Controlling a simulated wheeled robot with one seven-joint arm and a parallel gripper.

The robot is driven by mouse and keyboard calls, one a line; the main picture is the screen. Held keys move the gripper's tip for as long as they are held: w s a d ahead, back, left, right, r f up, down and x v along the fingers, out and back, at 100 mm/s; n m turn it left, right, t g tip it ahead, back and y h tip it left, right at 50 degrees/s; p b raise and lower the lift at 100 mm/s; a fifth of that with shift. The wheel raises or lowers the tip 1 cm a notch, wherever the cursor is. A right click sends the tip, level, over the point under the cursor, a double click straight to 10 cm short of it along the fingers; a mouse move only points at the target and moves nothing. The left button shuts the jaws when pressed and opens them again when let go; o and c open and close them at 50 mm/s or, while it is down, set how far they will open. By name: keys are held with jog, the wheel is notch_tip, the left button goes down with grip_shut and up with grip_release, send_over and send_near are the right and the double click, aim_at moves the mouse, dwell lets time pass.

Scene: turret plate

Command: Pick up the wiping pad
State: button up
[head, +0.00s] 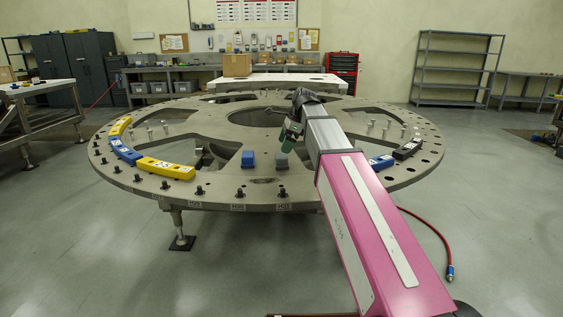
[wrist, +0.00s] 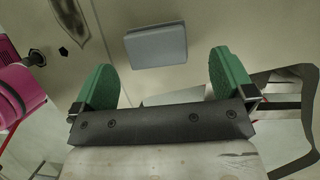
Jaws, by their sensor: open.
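A flat grey rectangular pad (wrist: 156,46), apparently the wiping pad, lies on the round metal plate (head: 215,198). In the head view the grey piece (head: 281,160) sits near the plate's front, right of a blue block (head: 248,159). My gripper (wrist: 162,72) is open, its two green fingers apart and empty. In the wrist view the pad lies just beyond the fingertips, roughly centred between them and not gripped. In the head view my gripper (head: 291,131) is above and slightly right of the grey piece.
Yellow blocks (head: 165,168) line the plate's left rim; a blue (head: 382,162) and a black block (head: 408,149) are at right. Dark pegs (head: 240,193) stand along the front edge. The plate has large cut-out openings. A red hose (head: 438,235) lies on the floor.

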aim_at(282, 155)
jog(key=shift+s+a+f, duration=0.15)
jog(key=shift+f, duration=0.5)
jog(key=shift+x, duration=2)
jog(key=shift+s, duration=0.15)
jog(key=c, duration=0.9)
